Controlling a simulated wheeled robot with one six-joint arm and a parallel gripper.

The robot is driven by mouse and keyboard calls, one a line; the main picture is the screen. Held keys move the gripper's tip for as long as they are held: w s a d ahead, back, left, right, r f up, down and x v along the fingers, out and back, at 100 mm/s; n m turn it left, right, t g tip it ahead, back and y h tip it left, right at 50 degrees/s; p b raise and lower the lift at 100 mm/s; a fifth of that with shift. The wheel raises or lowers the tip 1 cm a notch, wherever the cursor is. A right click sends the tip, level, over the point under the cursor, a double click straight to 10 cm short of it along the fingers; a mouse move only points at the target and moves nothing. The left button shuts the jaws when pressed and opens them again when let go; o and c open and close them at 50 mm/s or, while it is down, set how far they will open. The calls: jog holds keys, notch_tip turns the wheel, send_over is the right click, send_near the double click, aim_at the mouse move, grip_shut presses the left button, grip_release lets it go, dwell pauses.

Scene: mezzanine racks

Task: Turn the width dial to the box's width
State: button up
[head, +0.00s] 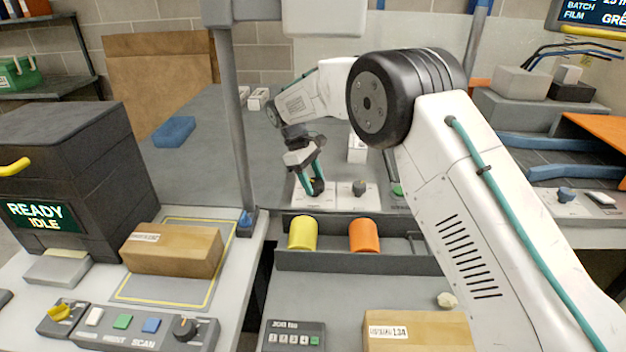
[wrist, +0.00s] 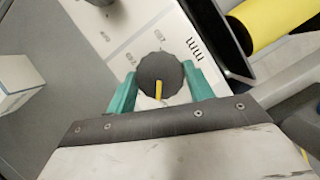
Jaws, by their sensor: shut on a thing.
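My gripper (head: 307,180) reaches down over a pale control panel beyond the roll rack. In the wrist view its two teal fingers (wrist: 158,84) are closed on either side of a dark scalloped dial (wrist: 160,68). The dial also shows between the fingers in the head view (head: 317,187). Its yellow pointer mark points toward my palm, down in the wrist picture. The panel (wrist: 117,32) has small printed marks around the dial, too blurred to read. A brown cardboard box (head: 172,250) with a label lies on a yellow-bordered mat at the left.
A second dark knob (head: 359,187) stands right of the held dial. A rack (head: 340,262) with yellow (head: 302,234) and orange (head: 363,236) rolls is in front. A grey post (head: 232,120) rises left of my gripper. Another labelled box (head: 420,335) lies at the front.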

jog(key=shift+n+t, duration=0.3)
jog(key=shift+n, duration=0.3)
jog(key=o, duration=1)
jog(key=shift+c, duration=0.2)
jog(key=shift+a+r, duration=0.1)
jog(key=s+v, duration=0.1)
jog(key=v, duration=0.6)
jog(key=shift+w+r, duration=0.3)
jog(key=shift+w, duration=0.25)
jog(key=shift+a, duration=0.15)
